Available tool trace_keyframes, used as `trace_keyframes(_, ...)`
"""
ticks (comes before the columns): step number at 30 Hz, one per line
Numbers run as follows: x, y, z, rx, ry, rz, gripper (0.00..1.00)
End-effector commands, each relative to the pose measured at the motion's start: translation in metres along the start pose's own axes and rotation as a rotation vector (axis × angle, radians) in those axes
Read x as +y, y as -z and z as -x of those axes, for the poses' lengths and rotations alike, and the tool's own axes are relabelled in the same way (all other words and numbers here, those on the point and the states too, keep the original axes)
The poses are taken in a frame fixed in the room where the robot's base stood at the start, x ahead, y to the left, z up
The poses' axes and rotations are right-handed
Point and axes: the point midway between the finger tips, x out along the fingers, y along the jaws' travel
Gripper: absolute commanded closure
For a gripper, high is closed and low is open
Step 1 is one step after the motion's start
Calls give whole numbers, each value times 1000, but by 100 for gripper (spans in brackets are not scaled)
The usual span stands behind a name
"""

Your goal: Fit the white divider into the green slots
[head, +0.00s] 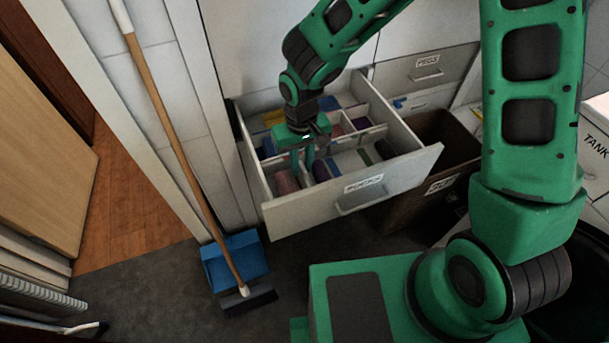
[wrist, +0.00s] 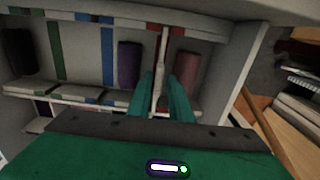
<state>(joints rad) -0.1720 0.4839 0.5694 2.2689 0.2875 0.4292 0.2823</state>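The white divider (wrist: 160,66) stands in the front part of the open drawer (head: 375,190), in line with a pair of red marks in the wrist view. My gripper (head: 302,172) reaches down into the drawer. In the wrist view its green fingers (wrist: 168,84) stand on either side of the divider, and a narrow gap seems to show at the right finger. The green slots show as a green strip (wrist: 56,50) across the drawer floor, and also in the head view (head: 363,157). The divider's lower edge is hidden by the fingers.
A pink cylinder (wrist: 188,70) and a purple cylinder (wrist: 129,64) lie on either side of the divider. A blue strip (wrist: 107,55) lies between the purple cylinder and green strip. A dark cylinder (wrist: 18,50) lies beyond the green strip. A broom (head: 190,170) leans left of the drawer.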

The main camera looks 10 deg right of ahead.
Motion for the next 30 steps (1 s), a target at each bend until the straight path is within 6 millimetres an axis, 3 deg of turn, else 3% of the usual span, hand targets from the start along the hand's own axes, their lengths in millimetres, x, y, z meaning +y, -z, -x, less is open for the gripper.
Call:
trace_keyframes(7, 2, -1, -15, -3, -1, -1, 81)
trace_keyframes(16, 3, -2, -51, -2, -1, 0, 81)
trace_keyframes(26, 3, -1, -57, 0, -1, -1, 81)
trace_keyframes(30, 3, -1, -57, 0, -1, -1, 100)
